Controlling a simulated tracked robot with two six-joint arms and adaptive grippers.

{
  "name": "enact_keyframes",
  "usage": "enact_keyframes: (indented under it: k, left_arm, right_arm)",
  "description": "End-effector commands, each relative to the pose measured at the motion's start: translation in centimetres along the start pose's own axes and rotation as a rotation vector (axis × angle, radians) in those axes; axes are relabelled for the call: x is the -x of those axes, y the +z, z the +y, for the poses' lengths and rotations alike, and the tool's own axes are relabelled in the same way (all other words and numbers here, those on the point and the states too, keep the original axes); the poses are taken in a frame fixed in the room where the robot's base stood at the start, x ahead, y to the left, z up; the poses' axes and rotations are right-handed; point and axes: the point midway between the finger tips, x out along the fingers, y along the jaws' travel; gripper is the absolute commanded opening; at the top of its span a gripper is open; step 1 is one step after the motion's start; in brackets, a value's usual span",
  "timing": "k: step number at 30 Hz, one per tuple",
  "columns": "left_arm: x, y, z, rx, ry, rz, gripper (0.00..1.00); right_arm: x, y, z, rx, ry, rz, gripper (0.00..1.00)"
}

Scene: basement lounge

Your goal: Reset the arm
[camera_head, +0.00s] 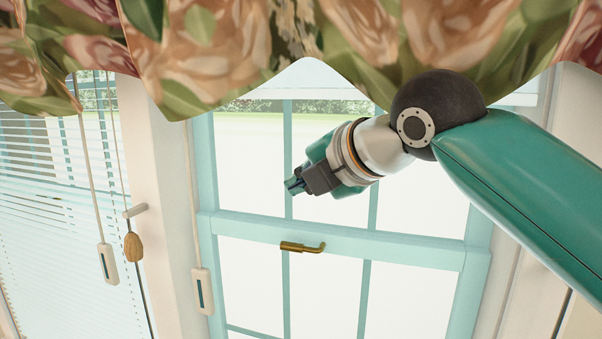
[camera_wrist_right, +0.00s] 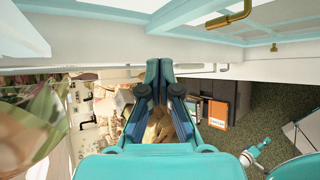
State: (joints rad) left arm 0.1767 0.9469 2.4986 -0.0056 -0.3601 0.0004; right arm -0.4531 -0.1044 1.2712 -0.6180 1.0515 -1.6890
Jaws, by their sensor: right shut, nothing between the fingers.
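My right arm comes in from the right in the head view, raised in front of the window. Its teal and white wrist ends in my right gripper (camera_head: 293,185), which points left and is shut with nothing in it. The right wrist view also shows the right gripper (camera_wrist_right: 160,70) with its two blue fingers together. The gripper is apart from the brass window handle (camera_head: 302,247), which sits below it on the window's middle rail. My left gripper is in neither view.
A floral valance (camera_head: 215,50) hangs across the top, close to my arm. White blinds (camera_head: 50,200) cover the window at left. Cord pulls (camera_head: 202,290) and a wooden knob (camera_head: 133,247) hang between the windows. The right wrist view shows a dark carpet (camera_wrist_right: 262,115) and a brass handle (camera_wrist_right: 228,15).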

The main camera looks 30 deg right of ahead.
Motion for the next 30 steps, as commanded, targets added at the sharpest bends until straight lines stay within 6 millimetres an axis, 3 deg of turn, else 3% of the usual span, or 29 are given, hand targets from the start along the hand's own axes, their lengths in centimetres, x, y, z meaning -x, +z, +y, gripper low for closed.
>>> enact_keyframes:
  k: [7, 22, 26, 30]
  left_arm:
    - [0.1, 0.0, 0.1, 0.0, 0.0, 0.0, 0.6]
    - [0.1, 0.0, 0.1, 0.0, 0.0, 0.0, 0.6]
    - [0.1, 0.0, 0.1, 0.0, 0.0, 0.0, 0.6]
    - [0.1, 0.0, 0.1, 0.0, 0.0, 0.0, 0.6]
  right_arm:
    - [0.7, -0.2, 0.6, 0.001, -0.001, 0.0, 0.0]
    - [0.1, -0.5, 0.5, -0.004, -0.007, 0.004, 0.0]
    - [-2.8, -2.3, -0.2, -0.039, -0.036, 0.031, 0.0]
    - [-9.1, -6.2, -2.5, -0.136, -0.107, 0.09, 0.0]
